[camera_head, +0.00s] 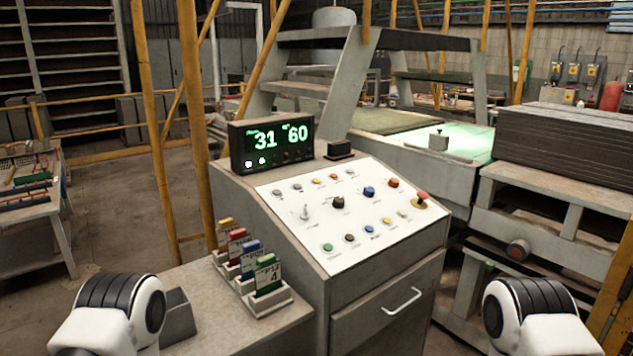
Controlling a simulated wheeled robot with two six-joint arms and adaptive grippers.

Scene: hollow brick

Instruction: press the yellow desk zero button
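The control desk (280,220) stands in the middle with a white sloped panel (300,235) on top. A yellow button (387,221) sits in the lower right part of the panel. The labels are too small to read, so I cannot tell which button is marked zero. My white arm links show at the bottom left and bottom right, apart from the panel. Neither gripper's fingers are in view.
A display (272,143) reading 31 and 60 stands behind the panel. Several coloured tags in holders (268,287) stand on the lower desk at left. The space above the panel is free.

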